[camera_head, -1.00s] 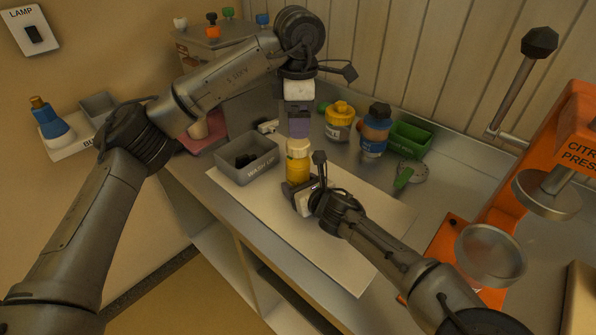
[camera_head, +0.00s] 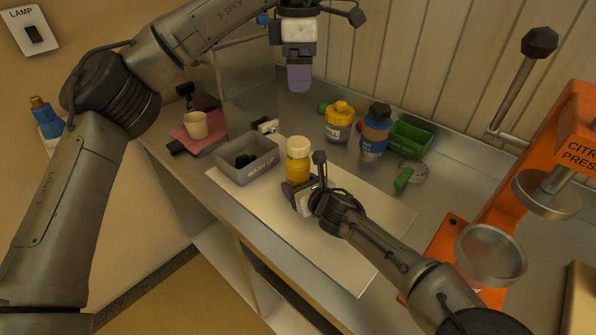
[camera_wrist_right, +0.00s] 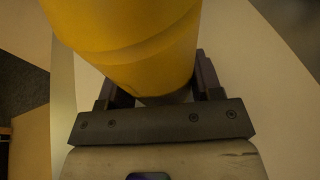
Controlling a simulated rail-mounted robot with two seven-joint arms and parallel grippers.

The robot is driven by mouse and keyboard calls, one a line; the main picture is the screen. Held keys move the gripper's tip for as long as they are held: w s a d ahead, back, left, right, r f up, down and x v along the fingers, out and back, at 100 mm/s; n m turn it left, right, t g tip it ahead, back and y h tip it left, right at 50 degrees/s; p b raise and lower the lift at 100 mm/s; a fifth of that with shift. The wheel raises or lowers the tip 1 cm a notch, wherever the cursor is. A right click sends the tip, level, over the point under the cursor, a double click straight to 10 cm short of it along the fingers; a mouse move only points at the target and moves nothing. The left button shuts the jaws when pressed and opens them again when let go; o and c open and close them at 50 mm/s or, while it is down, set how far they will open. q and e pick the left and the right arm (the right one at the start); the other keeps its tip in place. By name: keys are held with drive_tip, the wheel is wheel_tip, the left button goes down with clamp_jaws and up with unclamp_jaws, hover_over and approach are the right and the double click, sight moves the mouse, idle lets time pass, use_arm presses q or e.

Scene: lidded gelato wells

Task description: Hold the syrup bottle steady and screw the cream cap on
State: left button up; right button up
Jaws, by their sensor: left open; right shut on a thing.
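The syrup bottle (camera_head: 298,170) is amber-yellow and stands upright on the pale mat (camera_head: 345,250). The cream cap (camera_head: 298,146) sits on top of the bottle; I cannot tell how tightly. My right gripper (camera_head: 297,187) is shut on the lower part of the bottle. In the right wrist view the yellow bottle (camera_wrist_right: 130,40) fills the space between the fingers of my right gripper (camera_wrist_right: 152,95). My left gripper (camera_head: 299,80) is open and empty, high above the bottle and apart from the cap.
A grey WASH UP bin (camera_head: 262,170) stands just left of the bottle, holding something dark. An orange citrus press (camera_head: 560,150) stands at the right. The mat's front is clear.

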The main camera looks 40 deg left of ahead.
use_arm(q)
drive_tip(key=shift+r, duration=1.1)
use_arm(e)
drive_tip(key=o, duration=1.1)
drive_tip(key=shift+d, duration=0.1)
drive_tip(key=shift+s+d, duration=0.15)
drive_tip(key=shift+d, duration=0.35)
drive_tip(key=v, duration=1.1)
drive_tip(key=shift+a+r, duration=0.15)
drive_tip(key=shift+s, duration=0.1)
